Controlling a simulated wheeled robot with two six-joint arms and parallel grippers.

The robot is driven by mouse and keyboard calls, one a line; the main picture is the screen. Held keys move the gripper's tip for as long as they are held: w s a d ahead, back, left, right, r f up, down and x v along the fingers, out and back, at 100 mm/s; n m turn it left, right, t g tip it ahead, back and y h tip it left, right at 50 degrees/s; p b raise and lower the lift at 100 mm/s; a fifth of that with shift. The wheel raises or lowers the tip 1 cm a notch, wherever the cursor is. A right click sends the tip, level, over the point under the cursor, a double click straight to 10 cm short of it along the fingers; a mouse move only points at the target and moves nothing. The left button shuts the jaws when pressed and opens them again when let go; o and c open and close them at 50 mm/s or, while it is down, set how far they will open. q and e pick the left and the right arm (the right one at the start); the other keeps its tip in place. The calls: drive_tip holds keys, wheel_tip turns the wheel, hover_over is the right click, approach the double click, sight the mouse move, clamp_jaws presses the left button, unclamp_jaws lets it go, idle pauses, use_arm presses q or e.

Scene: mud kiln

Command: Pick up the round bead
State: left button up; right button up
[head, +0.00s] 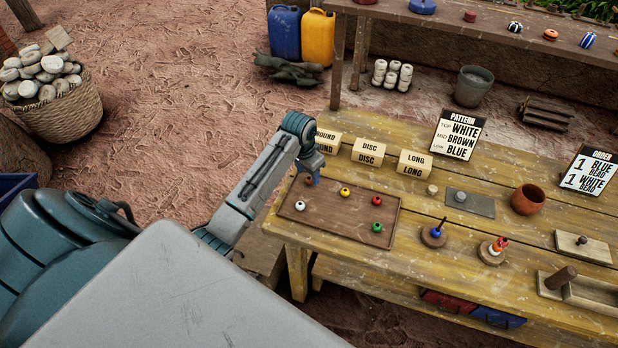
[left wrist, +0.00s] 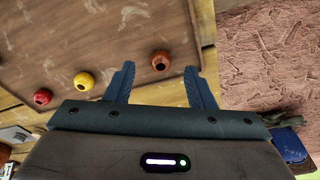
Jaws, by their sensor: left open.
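Several small round-looking beads sit on a brown wooden tray (head: 330,228): a brown bead (head: 308,181), a yellow bead (head: 345,192), a red bead (head: 377,200), a white bead (head: 299,205) and a green bead (head: 377,227). My left gripper (head: 311,172) is at the tray's back left corner by the brown bead. In the left wrist view the open fingers (left wrist: 160,74) have the brown bead (left wrist: 160,61) just past their tips, between their lines. The yellow bead (left wrist: 84,81) and red bead (left wrist: 42,97) lie left of the fingers. My right gripper is out of view.
Blocks labelled ROUND (head: 327,143), DISC (head: 368,153) and LONG (head: 412,165) stand behind the tray. A pattern card (head: 459,135), a clay pot (head: 528,199) and bead stands (head: 434,236) are to the right. Bare ground lies left of the table.

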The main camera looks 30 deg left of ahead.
sight(309, 180)
use_arm(q)
wheel_tip(309, 180, down, 2)
drive_tip(key=shift+w+f, duration=0.15)
drive_tip(key=shift+f, duration=0.15)
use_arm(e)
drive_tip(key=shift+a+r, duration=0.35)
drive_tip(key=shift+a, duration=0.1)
use_arm(q)
drive_tip(key=c, duration=1)
drive_tip(key=shift+c, duration=0.2)
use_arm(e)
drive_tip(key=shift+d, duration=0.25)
use_arm(q)
drive_tip(key=shift+r, duration=0.1)
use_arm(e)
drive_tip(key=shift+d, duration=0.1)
